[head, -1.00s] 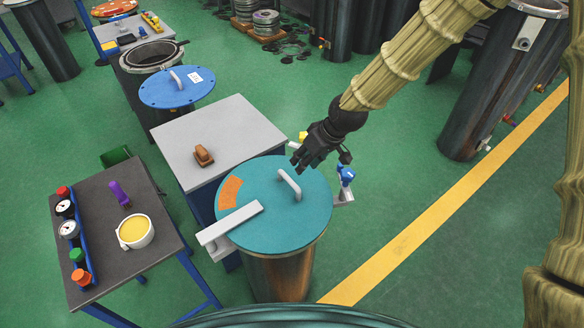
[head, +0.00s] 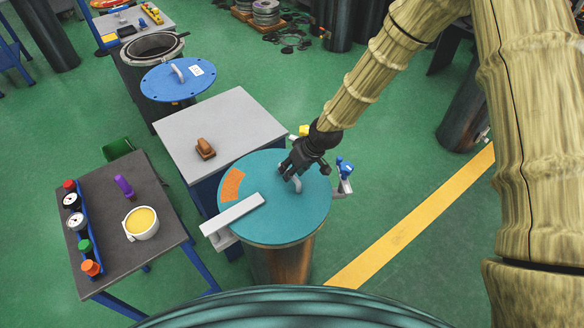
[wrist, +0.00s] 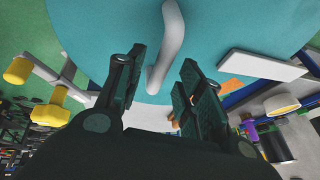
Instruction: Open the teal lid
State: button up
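The teal lid (head: 270,215) lies flat and closed on top of a metal cylinder (head: 282,264). A white bent handle (head: 298,185) stands on the lid, its upper part partly hidden by my gripper in the head view. My gripper (head: 291,174) is over the lid at the handle. In the wrist view, the fingers of my gripper (wrist: 160,75) are apart, with the handle (wrist: 168,50) showing between and beyond them. I see no finger contact with the handle. The teal lid (wrist: 225,30) fills the upper part of the wrist view.
A pale bar (head: 232,214) lies across the lid's left edge. A blue valve (head: 345,168) and a yellow knob (head: 304,130) sit beside the lid. A grey table (head: 225,125) and a dark gauge bench (head: 105,230) stand to the left.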

jog(key=shift+a+f, duration=0.15)
jog(key=shift+f, duration=0.15)
grip_shut()
